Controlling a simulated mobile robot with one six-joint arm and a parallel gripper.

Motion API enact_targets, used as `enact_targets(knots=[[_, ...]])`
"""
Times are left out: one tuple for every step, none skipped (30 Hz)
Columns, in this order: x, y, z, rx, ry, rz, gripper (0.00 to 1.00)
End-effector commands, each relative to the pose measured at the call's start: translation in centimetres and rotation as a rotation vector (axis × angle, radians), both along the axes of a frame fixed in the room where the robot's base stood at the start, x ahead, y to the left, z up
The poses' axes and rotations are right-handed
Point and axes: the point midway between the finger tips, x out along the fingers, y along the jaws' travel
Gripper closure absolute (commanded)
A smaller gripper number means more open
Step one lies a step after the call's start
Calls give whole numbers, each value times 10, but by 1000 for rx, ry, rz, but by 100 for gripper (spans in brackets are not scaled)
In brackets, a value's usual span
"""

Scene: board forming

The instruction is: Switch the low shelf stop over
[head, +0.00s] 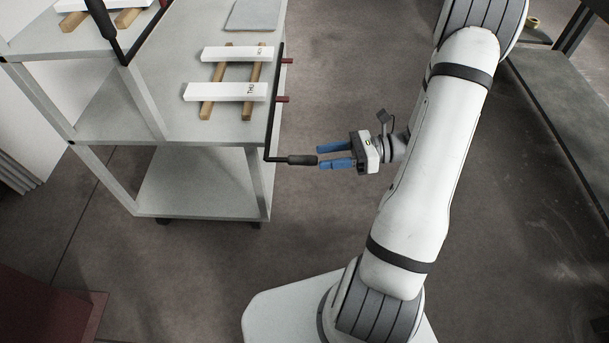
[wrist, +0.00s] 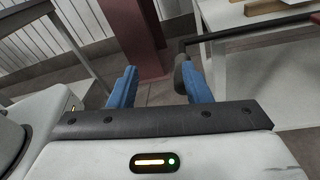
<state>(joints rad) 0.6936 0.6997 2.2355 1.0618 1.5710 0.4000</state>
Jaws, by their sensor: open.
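The low shelf stop (head: 273,115) is a black rod along the right edge of the cart's lower loaded shelf. Its near end bends right into a thick dark handle (head: 301,160). My gripper (head: 320,156) has blue fingers, open and empty, pointing left at the handle's end. In the wrist view the handle (wrist: 179,76) shows close to the inner side of the right finger, partly hidden by it. I cannot tell whether they touch.
Two white boards (head: 226,92) lie across wooden strips on the shelf (head: 180,120), behind the stop. Two red pegs (head: 283,99) stick out past its edge. Another black stop handle (head: 102,22) is on the higher shelf. A dark bench (head: 560,85) stands at right. Floor around my gripper is clear.

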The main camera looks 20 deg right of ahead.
Motion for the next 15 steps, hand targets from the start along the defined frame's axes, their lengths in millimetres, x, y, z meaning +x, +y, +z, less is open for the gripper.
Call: enact_targets(knots=[[2, -7, -21, 37, 23, -39, 56], [4, -9, -27, 55, 33, -58, 56], [5, -13, -33, 75, 45, -80, 56], [7, -15, -36, 89, 51, -95, 56], [7, -17, -39, 99, 56, -105, 56], [8, -18, -42, 111, 62, -116, 56], [9, -18, -43, 116, 64, -122, 56], [10, -17, -44, 120, 66, -126, 56], [11, -15, -44, 123, 67, -129, 56], [12, -12, -44, 123, 68, -128, 56], [13, -9, -44, 123, 68, -128, 56], [15, -3, -44, 123, 67, -127, 56], [16, 2, -44, 123, 68, -126, 56], [18, 7, -44, 123, 69, -125, 56], [20, 14, -44, 122, 68, -125, 56]])
